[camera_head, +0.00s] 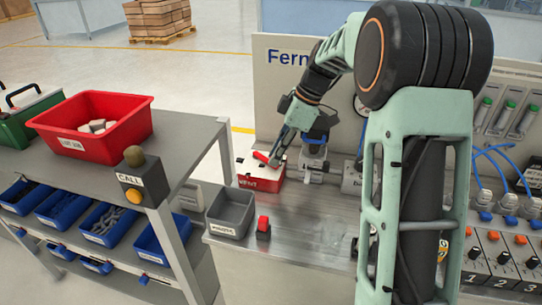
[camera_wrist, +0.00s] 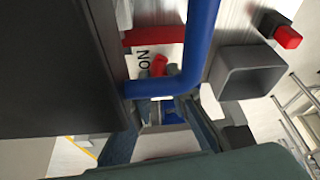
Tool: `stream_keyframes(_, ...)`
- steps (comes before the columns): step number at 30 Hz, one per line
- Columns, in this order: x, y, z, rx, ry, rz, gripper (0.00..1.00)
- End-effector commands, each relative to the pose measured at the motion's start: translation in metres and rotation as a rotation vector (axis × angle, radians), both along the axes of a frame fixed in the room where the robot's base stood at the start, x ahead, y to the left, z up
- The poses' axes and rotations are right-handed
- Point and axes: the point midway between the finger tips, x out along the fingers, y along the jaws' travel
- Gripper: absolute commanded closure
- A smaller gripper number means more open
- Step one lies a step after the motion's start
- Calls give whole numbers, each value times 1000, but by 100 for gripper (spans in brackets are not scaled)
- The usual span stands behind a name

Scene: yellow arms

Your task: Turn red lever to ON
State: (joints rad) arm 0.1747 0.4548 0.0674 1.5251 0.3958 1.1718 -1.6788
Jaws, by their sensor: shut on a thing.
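The red lever (camera_head: 262,157) is on a small red and white box (camera_head: 262,184) at the back of the metal bench. In the wrist view the red lever (camera_wrist: 159,66) shows beside black "ON" lettering on a white face (camera_wrist: 144,62). My gripper (camera_head: 275,160) reaches down to the lever from the upper right and is shut on it. In the wrist view my gripper (camera_wrist: 166,100) has its fingertips close around the lever's end; the exact contact is partly hidden. A bent blue pipe (camera_wrist: 204,40) crosses the wrist view in front of the box.
A grey bin (camera_head: 231,213) and a small red-topped block (camera_head: 263,229) stand on the bench in front of the box. A shelf cart with a red bin (camera_head: 95,127) and a CALL post (camera_head: 143,182) is at left. Pipes and valves (camera_head: 314,158) stand right of the box.

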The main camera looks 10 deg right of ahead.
Motion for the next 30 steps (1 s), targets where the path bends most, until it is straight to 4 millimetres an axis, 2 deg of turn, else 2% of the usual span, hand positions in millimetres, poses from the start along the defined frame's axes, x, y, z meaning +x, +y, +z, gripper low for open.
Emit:
stream_keyframes(12, 9, -10, 1, -1, -1, 163, 100)
stream_keyframes(27, 10, -10, 1, -1, -2, 179, 100)
stream_keyframes(28, 10, -10, 1, -1, -2, 179, 82)
stream_keyframes(30, 10, -10, 1, -1, -2, 178, 74)
